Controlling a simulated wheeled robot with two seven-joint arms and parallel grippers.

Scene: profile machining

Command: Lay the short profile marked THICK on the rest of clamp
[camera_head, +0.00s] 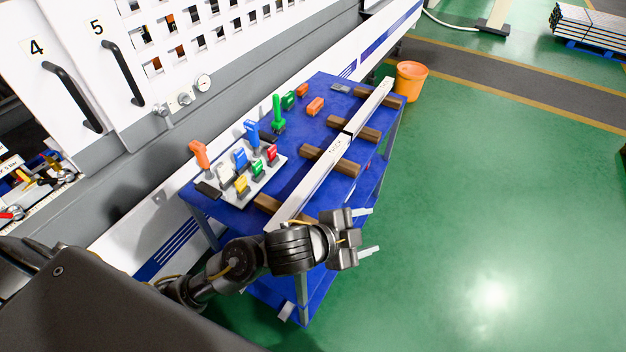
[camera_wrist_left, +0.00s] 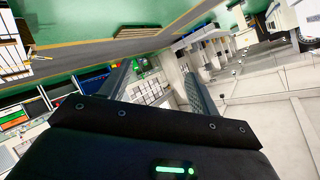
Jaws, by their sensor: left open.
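Two pale profiles lie end to end on wooden blocks along the right side of a blue cart. The near profile (camera_head: 312,181) looks longer; the far profile (camera_head: 370,105) looks shorter. I cannot read a THICK mark on either. My left gripper (camera_head: 366,232) is open and empty, over the green floor just right of the near profile's near end. It touches neither profile. The left wrist view shows the dark gripper body (camera_wrist_left: 150,120) and no profile in it. I cannot make out a clamp rest for certain. My right gripper is not in view.
The blue cart (camera_head: 225,208) also bears a grey plate of coloured pieces (camera_head: 240,175) and several upright coloured tools. A white machine with handled doors (camera_head: 120,72) runs along the left. An orange bin (camera_head: 410,80) stands behind the cart.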

